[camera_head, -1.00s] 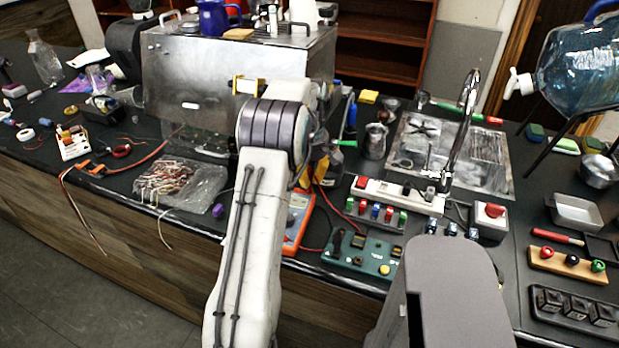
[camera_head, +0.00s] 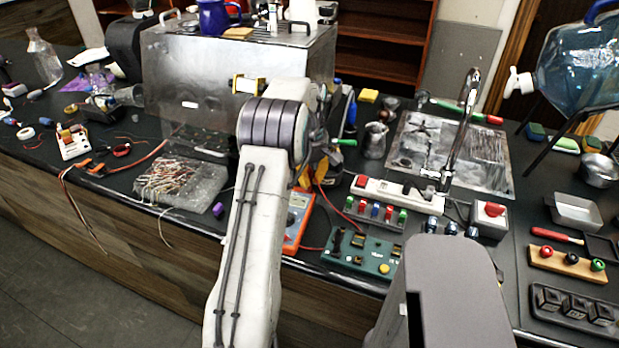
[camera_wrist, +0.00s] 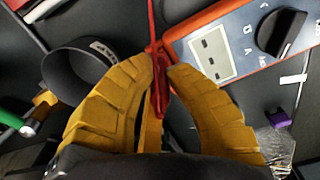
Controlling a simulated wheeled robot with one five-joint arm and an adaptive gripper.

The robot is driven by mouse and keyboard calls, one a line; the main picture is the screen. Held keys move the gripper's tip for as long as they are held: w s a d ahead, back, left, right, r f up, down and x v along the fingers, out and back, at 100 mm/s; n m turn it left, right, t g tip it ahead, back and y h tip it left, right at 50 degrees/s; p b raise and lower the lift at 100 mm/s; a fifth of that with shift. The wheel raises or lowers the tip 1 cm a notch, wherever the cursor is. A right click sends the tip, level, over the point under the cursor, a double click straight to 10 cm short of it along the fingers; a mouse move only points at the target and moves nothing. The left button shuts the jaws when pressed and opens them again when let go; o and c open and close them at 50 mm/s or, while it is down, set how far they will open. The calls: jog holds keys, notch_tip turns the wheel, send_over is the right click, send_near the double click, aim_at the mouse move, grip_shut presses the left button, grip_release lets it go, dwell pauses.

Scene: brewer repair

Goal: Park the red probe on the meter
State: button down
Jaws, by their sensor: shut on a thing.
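The meter has an orange-red rim, a pale display and a black dial. It shows at the upper right of the wrist view (camera_wrist: 213,52), and partly behind my arm in the head view (camera_head: 297,222). My gripper (camera_wrist: 159,64), with ribbed yellow fingers, is shut on the red probe (camera_wrist: 158,92). The probe's red lead runs up from between the fingertips in the wrist view. The fingertips are just left of the meter's corner in that view. I cannot tell whether the probe touches the meter. In the head view my arm hides most of the gripper.
A dark round cup-like thing (camera_wrist: 80,76) is close left of the fingers. A purple piece (camera_wrist: 287,104) lies below the meter in the wrist view. A green board (camera_head: 362,254) and a white power strip (camera_head: 398,194) are right of the meter.

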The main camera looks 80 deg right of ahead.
jog(key=c, duration=1.2)
grip_release()
jog(key=shift+c, duration=0.2)
notch_tip(320, 180, up, 12)
dwell(0.6)
